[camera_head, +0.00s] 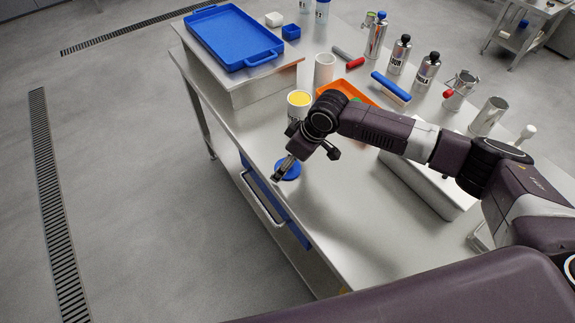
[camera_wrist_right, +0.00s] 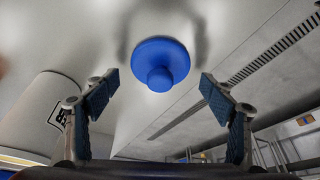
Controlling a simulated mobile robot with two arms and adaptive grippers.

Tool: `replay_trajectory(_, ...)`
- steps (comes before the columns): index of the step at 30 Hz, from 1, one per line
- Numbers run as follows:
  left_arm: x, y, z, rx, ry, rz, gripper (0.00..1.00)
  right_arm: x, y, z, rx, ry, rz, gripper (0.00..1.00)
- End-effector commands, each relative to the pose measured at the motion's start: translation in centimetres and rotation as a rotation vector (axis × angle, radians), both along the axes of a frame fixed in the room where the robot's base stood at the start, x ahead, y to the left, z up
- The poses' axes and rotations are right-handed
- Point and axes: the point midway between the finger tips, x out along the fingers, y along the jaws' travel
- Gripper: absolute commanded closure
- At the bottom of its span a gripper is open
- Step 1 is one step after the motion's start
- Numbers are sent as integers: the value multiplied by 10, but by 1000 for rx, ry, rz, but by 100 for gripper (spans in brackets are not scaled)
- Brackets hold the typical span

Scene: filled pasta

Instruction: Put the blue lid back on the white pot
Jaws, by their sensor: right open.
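The blue lid (camera_head: 288,169) lies on the steel table near its front edge. In the right wrist view the lid (camera_wrist_right: 160,62) shows its round knob facing me, centred between the fingers and beyond them. The white pot (camera_head: 299,100), with yellow contents visible at its open top, stands behind the lid; a white pot with dark print (camera_wrist_right: 50,105) is at the left of the wrist view. My right gripper (camera_head: 282,171) is over the lid's left side in the head view. In the wrist view my right gripper (camera_wrist_right: 163,92) is open with nothing between its fingers. My left gripper is not in view.
An orange tray (camera_head: 345,91), a white cup (camera_head: 324,69) and a blue-handled tool (camera_head: 391,87) stand behind my arm. A blue tray (camera_head: 233,38) sits on a raised shelf at the back left. The tabletop in front right of the lid (camera_head: 325,220) is clear.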

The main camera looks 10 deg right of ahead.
Motion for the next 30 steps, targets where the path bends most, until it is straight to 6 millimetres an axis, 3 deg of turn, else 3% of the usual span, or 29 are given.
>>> replay_trajectory(10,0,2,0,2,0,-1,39,0,0,-1,-1,-1,0,25)
replay_trajectory(20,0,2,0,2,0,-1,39,0,0,0,0,-1,0,61)
replay_trajectory(30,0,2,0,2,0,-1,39,1,0,3,1,-2,0,61)
